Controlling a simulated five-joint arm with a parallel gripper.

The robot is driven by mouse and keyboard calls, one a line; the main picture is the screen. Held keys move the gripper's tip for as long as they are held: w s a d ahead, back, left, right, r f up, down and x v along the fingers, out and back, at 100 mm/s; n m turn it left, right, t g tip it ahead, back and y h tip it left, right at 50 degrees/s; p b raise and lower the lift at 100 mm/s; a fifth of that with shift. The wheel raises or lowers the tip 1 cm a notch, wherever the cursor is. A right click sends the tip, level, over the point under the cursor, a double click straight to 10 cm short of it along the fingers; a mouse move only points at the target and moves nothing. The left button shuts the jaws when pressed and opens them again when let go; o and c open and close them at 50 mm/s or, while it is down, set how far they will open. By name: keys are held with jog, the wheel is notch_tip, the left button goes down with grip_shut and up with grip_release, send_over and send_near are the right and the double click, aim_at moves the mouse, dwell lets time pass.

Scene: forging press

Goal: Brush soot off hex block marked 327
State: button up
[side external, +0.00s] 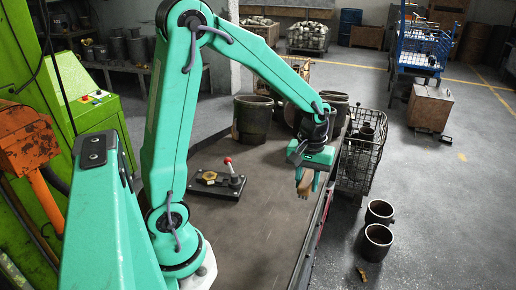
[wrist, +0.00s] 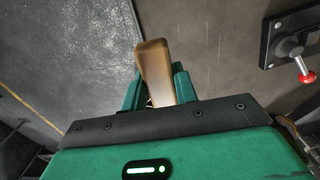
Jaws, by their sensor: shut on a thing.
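My gripper (side external: 308,178) is over the right edge area of the table, shut on a brown wooden-handled tool (side external: 303,188), which looks like a brush. In the wrist view its smooth handle (wrist: 154,68) stands between the green fingers of my gripper (wrist: 157,84); bristles cannot be made out. A brass-coloured hex block (side external: 209,178) lies on a dark plate on the table, to the left of my gripper and well apart from it. Its marking and any soot are too small to make out. The hex block is not seen in the wrist view.
A red-knobbed lever (side external: 229,166) stands on the plate beside the block; it shows at right in the wrist view (wrist: 303,72). A dark crucible (side external: 252,119) stands at the table's back. A wire basket (side external: 359,158) is beyond the right edge. The front tabletop is clear.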

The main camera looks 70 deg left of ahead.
jog(key=s+a+n, duration=0.2)
jog(key=s+a, duration=0.1)
jog(key=a, duration=0.6)
jog(key=n, duration=0.6)
send_over(209, 175)
jog(key=w, duration=0.1)
jog(key=shift+d+f, duration=0.4)
jog(key=shift+f, duration=0.3)
jog(key=shift+s+a, duration=0.25)
jog(key=shift+s, duration=0.25)
jog(key=shift+f, duration=0.15)
jog(key=shift+f, duration=1.9)
jog(key=shift+f, duration=0.5)
jog(key=shift+a, duration=0.15)
